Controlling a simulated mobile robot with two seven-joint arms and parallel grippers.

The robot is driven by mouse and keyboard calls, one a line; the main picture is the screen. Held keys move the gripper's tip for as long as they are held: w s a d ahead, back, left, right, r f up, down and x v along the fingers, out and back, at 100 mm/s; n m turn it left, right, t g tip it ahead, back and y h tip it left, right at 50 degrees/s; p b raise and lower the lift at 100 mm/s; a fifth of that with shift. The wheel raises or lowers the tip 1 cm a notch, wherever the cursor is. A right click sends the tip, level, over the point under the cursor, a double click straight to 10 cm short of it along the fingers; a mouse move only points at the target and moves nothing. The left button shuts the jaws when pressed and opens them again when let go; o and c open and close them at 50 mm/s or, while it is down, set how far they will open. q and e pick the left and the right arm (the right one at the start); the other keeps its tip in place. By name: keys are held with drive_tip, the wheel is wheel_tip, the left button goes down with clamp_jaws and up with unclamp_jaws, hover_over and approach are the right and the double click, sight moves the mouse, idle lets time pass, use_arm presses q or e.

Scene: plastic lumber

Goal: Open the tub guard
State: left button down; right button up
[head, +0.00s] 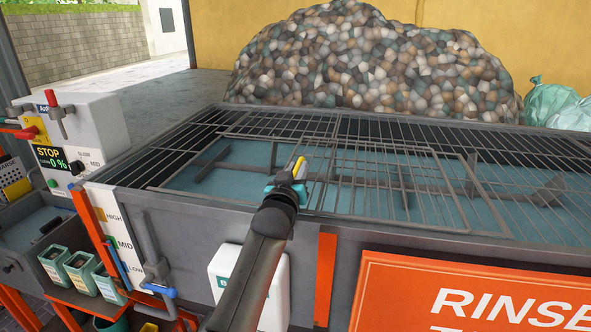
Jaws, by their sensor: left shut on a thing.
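The tub guard (385,170) is a grey wire grid lying over the rinse tub (240,170), which holds blue-green water. My left gripper (291,178) is at the front middle of the tub, above its near rim. It is shut on a small yellow piece (298,166) that looks like a handle of the guard. The gripper hides where this piece meets the grid. I cannot tell whether the guard is lifted at all. My right gripper is not in view.
A control box (75,140) with a STOP display stands at the left, beside an upright HIGH/MID/LOW scale (118,235). Small bins (82,270) stand below. An orange RINSE sign (470,300) is on the tub's front. A pile of mixed flakes (370,65) lies behind.

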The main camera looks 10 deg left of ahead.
use_arm(q)
drive_tip(key=c, duration=1)
unclamp_jaws()
drive_tip(key=shift+o, duration=1)
drive_tip(key=shift+s, duration=0.1)
drive_tip(key=s, duration=1.5)
drive_tip(key=shift+a, duration=0.25)
